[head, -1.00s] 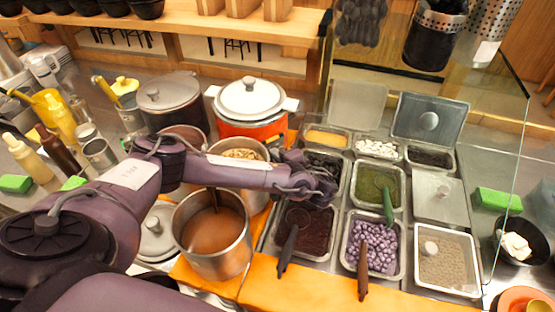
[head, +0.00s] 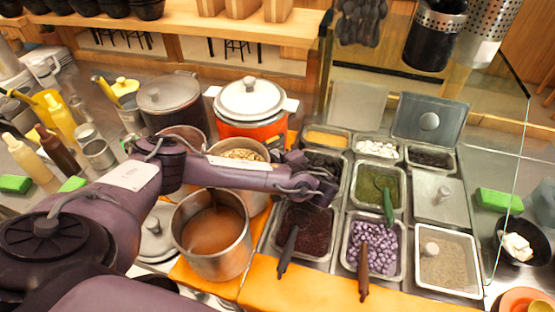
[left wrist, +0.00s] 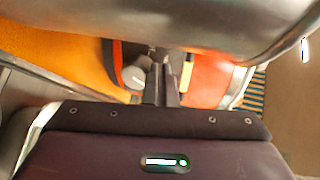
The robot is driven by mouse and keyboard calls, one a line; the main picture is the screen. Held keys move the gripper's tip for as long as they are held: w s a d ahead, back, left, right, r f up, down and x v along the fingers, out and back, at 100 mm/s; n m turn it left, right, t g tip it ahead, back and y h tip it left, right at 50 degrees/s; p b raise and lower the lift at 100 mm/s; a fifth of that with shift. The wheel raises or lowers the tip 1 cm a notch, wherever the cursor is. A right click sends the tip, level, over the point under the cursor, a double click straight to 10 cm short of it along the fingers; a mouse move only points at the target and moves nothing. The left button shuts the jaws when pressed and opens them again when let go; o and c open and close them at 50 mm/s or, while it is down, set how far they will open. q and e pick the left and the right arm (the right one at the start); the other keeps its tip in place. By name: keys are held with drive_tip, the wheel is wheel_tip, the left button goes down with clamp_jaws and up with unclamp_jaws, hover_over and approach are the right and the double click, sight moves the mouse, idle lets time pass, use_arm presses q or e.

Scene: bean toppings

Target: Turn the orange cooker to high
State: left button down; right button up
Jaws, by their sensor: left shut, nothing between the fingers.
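The orange cooker (head: 252,127) stands behind the metal pots in the head view, with a white lid and side handles. In the left wrist view its orange-red wall (left wrist: 207,82) shows close up, with a dark panel and a grey knob (left wrist: 136,74). My left gripper (left wrist: 161,84) is shut and empty, its fingertips together just beside the knob. I cannot tell whether they touch it. In the head view my left gripper (head: 297,160) is at the far end of the arm, right of the front pots, and its fingertips are not clear. My right gripper is not in view.
A pot of brown liquid (head: 212,236) and a second pot (head: 240,153) stand close to my left arm. Topping trays (head: 375,245) with spoons lie to the right. In the left wrist view a curved metal surface (left wrist: 160,22) crosses the top, close to the fingers.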

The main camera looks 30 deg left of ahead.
use_arm(q)
drive_tip(key=shift+w+d, duration=0.15)
drive_tip(key=shift+w, duration=0.1)
drive_tip(key=shift+w+d+r, duration=0.2)
drive_tip(key=shift+w+r, duration=0.15)
drive_tip(key=shift+r, duration=0.15)
drive_tip(key=shift+f+v, duration=0.25)
drive_tip(key=shift+v, duration=0.7)
drive_tip(key=shift+f+v, duration=0.2)
drive_tip(key=shift+v, duration=0.75)
drive_tip(key=shift+f+v, duration=0.25)
drive_tip(key=shift+v, duration=0.7)
drive_tip(key=shift+s+d, duration=0.1)
drive_tip(key=shift+d, duration=0.05)
